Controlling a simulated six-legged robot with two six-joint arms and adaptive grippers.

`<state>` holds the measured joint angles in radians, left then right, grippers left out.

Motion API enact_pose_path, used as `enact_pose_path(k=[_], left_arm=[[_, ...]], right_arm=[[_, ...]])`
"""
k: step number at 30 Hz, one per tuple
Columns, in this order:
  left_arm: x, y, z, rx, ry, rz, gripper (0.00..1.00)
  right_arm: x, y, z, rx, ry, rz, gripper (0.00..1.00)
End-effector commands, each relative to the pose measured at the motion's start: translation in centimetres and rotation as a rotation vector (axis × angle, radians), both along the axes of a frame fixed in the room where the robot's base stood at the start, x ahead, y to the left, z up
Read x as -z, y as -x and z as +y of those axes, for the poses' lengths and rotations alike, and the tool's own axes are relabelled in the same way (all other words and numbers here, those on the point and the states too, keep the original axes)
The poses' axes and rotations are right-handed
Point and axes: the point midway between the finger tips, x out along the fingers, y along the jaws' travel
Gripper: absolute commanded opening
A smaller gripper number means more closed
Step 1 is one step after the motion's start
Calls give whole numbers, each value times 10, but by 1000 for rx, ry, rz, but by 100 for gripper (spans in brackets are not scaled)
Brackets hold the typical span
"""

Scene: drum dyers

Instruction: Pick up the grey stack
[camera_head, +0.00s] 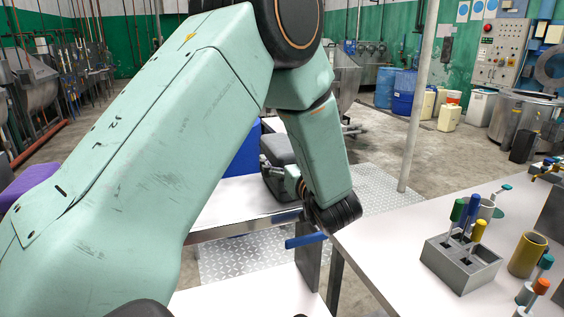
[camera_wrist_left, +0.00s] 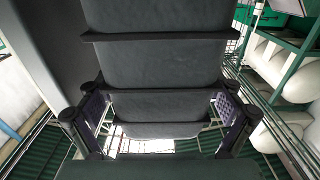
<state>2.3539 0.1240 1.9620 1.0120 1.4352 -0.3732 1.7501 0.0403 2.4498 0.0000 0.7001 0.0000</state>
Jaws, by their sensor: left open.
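In the left wrist view the stack (camera_wrist_left: 158,65) fills the middle as several dark grey layers with projecting rims. My left gripper (camera_wrist_left: 160,118) is open, with one finger on each side of the lower layers. Gaps seem to show beside both finger pads; contact cannot be told. In the head view the left gripper is mostly hidden by the wrist. My right gripper is not in view.
A white table (camera_head: 381,237) at the right bears a grey holder (camera_head: 460,265) with coloured-handled tools and a brown cup (camera_head: 527,254). A pale post (camera_head: 418,100) stands behind. Green racks with white rolls (camera_wrist_left: 292,75) stand at the right in the wrist view.

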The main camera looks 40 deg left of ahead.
Motion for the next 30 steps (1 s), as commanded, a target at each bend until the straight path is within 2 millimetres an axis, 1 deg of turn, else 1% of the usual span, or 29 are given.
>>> enact_pose_path(k=[1,4,12,30], left_arm=[[1,-1,6,-4,3,1,92],[1,-4,11,-2,1,2,92],[1,-5,12,-1,0,1,92],[1,-5,12,-1,0,1,42]], right_arm=[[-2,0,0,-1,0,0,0],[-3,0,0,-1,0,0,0],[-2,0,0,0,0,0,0],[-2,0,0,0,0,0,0]])
